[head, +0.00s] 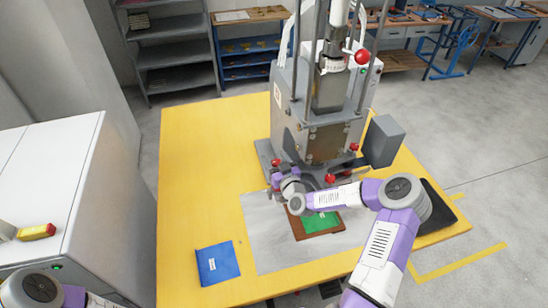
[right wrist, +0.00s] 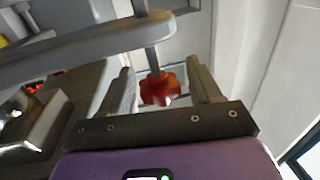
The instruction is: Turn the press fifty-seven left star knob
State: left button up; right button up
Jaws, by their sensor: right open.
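The grey press (head: 320,110) stands on a yellow table (head: 190,180). A red knob (head: 276,162) shows at the left of its base in the head view, just beyond my right gripper (head: 282,173). In the right wrist view, a red star knob (right wrist: 160,89) on a metal stem sits between the two spread fingers of my right gripper (right wrist: 163,90). The fingers are open, with gaps to the knob on both sides; contact is not visible. Only a piece of my left arm shows at the lower left; its gripper is out of view.
Other red knobs (head: 330,179) sit at the press front. A grey bar (right wrist: 80,50) crosses above the right gripper. A blue booklet (head: 217,263), a brown-framed green board (head: 322,222) and a black pad (head: 437,209) lie on the table. The table's left side is clear.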

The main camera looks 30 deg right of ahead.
jog(key=shift+w, duration=0.3)
jog(key=c, duration=0.9)
jog(key=shift+c, duration=0.2)
